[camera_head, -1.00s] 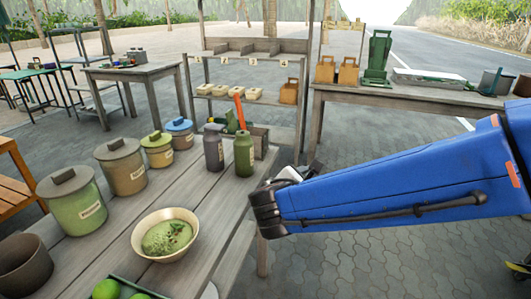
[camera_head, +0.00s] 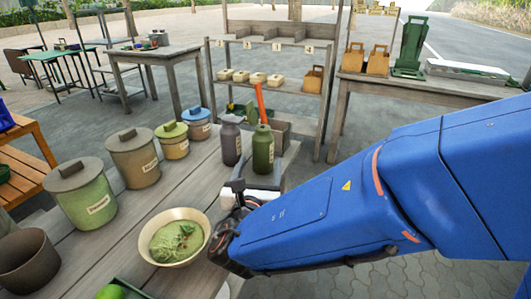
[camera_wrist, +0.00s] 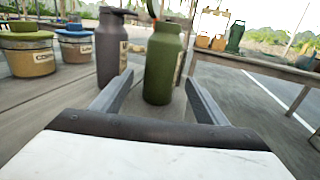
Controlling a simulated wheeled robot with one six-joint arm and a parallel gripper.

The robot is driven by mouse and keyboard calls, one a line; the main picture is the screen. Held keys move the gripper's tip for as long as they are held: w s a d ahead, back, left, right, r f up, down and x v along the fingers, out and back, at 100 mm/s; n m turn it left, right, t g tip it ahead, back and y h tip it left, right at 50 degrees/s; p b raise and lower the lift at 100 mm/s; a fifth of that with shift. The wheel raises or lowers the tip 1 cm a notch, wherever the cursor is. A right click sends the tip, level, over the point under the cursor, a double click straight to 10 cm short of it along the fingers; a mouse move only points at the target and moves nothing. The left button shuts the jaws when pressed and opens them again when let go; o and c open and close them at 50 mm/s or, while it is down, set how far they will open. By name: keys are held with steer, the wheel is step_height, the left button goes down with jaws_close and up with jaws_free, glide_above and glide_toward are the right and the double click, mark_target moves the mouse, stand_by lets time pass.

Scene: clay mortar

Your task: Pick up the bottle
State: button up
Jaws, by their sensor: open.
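A green bottle (camera_head: 263,150) stands upright near the end of the wooden table, with a dark grey bottle (camera_head: 231,141) upright just to its left. My gripper (camera_head: 252,187) is open and empty, low over the table on the near side of the bottles. In the wrist view my gripper (camera_wrist: 152,95) has its two fingers spread, with the green bottle (camera_wrist: 163,68) ahead in the gap between them. The grey bottle (camera_wrist: 111,48) is ahead of the left finger. I cannot tell whether any finger touches a bottle.
A bowl of green food (camera_head: 207,228) sits at the near side. Several lidded canisters, such as a blue-lidded one (camera_head: 197,125), line the left of the wooden table (camera_head: 200,181). A shelf rack (camera_head: 232,93) and another table (camera_head: 450,90) stand behind.

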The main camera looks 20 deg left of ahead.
mark_target(261, 161)
steer(key=shift+w+a+f, duration=0.1)
steer(key=shift+w+a, duration=0.1)
steer(key=shift+w, duration=0.75)
steer(key=shift+w+a+f, duration=0.1)
steer(key=shift+w+a, duration=0.05)
steer(key=shift+w, duration=0.85)
steer(key=shift+w+a, duration=0.2)
steer(key=shift+w, duration=0.75)
steer(key=c, duration=1.2)
